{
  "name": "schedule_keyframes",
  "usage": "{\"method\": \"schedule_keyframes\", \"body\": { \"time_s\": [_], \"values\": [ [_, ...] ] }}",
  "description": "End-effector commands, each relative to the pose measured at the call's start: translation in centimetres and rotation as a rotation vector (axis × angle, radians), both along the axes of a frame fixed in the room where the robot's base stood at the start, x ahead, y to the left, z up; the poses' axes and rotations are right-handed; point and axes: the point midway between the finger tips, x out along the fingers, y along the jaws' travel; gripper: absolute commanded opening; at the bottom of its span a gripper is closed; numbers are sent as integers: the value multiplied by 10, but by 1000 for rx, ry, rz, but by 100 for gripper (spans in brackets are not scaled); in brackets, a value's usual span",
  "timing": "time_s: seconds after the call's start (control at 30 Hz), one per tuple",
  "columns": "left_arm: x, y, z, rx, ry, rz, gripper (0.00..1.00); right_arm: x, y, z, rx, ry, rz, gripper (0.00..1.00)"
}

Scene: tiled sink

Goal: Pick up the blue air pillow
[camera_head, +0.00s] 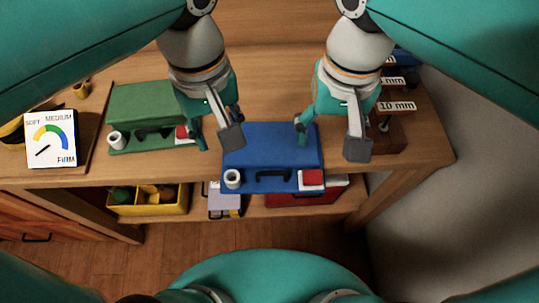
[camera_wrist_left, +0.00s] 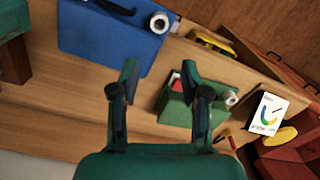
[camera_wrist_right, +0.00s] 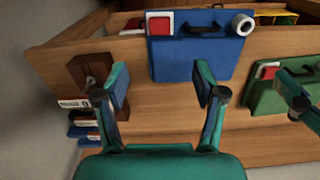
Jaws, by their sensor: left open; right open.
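The blue air pillow (camera_head: 275,145) looks like a flat blue case lying at the front edge of the wooden table, with a black handle, a white round fitting and a red-and-white patch. It also shows in the left wrist view (camera_wrist_left: 108,38) and the right wrist view (camera_wrist_right: 190,60). My left gripper (camera_head: 217,140) is open and empty, above the gap between the blue pillow and a green one. My right gripper (camera_head: 329,138) is open and empty, above the blue pillow's right side. Its fingers (camera_wrist_right: 162,78) point toward the pillow. I cannot tell any contact.
A similar green pillow (camera_head: 150,103) lies to the left. A white SOFT/MEDIUM/FIRM gauge card (camera_head: 50,139) stands at the far left. A brown stand with mm-labelled parts (camera_head: 393,128) is at the right. The lower shelf holds a yellow bin (camera_head: 150,209).

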Motion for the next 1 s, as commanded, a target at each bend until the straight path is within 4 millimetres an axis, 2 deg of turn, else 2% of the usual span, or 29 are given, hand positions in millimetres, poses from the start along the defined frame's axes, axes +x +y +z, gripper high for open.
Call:
{"method": "schedule_keyframes", "body": {
  "time_s": [0.2, 0.37, 0.57, 1.0],
  "values": [
    [1, 0, -1, -1, -2, -3, 46, 0, -1, -2, 0, -1, -3, 70],
    [1, 0, -13, -1, -1, -4, 46, 0, -1, -13, -1, 1, -3, 70],
    [1, 0, -44, 0, 0, -5, 46, 0, -2, -45, -2, 3, -4, 70],
    [1, -1, -130, -1, 0, -6, 46, 0, -2, -131, -2, 3, -5, 70]
  ]
}}
